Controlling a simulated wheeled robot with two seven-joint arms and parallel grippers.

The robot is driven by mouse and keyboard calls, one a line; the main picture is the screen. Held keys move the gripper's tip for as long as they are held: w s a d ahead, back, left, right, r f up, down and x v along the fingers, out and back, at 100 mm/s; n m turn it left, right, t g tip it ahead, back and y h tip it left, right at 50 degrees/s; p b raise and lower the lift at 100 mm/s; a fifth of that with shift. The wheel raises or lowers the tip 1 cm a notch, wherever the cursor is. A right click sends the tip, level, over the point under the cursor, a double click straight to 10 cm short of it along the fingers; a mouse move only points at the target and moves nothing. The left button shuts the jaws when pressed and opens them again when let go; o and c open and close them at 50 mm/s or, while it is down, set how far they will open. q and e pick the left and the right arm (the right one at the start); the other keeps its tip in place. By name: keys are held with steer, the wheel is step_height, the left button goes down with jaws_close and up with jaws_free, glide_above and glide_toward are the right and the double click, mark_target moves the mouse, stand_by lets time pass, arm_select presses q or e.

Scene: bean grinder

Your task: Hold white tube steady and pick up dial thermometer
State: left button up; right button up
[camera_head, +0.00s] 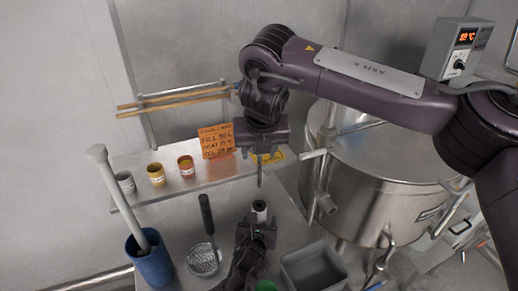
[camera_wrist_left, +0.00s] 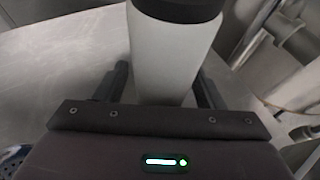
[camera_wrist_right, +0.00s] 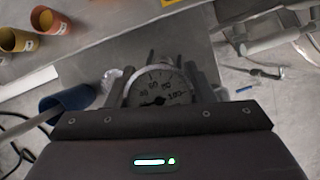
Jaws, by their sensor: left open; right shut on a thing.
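The white tube (camera_head: 260,206) with a dark top stands upright on the lower table. It also fills the top of the left wrist view (camera_wrist_left: 172,55). My left gripper (camera_head: 257,222) is open, with its fingers on both sides of the tube; I cannot tell whether they touch it. The dial thermometer (camera_wrist_right: 160,87) shows its round numbered face between the fingers of my right gripper (camera_head: 261,152). The right gripper is shut on it, held up above the table near the shelf. A thin dark stem hangs below that gripper in the head view.
A metal shelf (camera_head: 150,190) holds several small cups and an orange note (camera_head: 216,141). A skimmer (camera_head: 204,258), a blue container (camera_head: 154,264) with a long pale tool and a grey bin (camera_head: 314,268) are below. A large steel kettle (camera_head: 385,180) stands at right.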

arm_select(q)
steer(key=v, duration=1.2)
